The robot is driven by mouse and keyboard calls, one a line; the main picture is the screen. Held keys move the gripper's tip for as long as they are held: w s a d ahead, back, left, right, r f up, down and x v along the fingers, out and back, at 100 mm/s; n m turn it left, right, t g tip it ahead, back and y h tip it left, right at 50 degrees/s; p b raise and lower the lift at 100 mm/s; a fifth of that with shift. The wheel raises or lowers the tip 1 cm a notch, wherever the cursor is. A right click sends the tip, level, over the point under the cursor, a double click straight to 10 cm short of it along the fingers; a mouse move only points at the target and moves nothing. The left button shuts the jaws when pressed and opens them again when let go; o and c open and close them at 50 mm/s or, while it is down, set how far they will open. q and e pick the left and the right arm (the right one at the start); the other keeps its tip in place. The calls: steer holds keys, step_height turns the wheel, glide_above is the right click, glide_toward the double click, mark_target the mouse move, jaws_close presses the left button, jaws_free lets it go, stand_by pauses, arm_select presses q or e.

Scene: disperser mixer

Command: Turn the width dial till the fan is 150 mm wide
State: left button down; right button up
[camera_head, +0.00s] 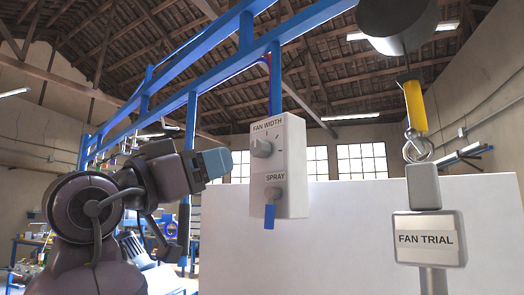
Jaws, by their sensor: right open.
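The width dial (261,149) is a round grey knob on the front of a pale control box (294,168), under the label FAN WIDTH. Tick marks show beside it, but its setting is too small to read. My right gripper (216,163) is at the end of the dark arm on the left. It is open, a little left of the dial and apart from it in the picture. The gap between its fingers is hard to make out. No spray fan is seen. My left gripper is not in view.
Below the dial is a SPRAY control (272,193) with a blue lower part (269,216). A FAN TRIAL sign (428,240) stands at the right, under a yellow piece (415,106) and a metal ring. A white panel (350,240) is behind. Blue rails (200,83) run overhead.

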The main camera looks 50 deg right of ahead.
mark_target(255, 148)
arm_select(q)
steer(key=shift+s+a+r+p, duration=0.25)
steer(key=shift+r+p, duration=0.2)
steer(key=shift+p, duration=0.35)
arm_select(e)
steer(key=x, duration=1)
steer(key=shift+d+r, duration=0.2)
steer(key=shift+d, duration=0.05)
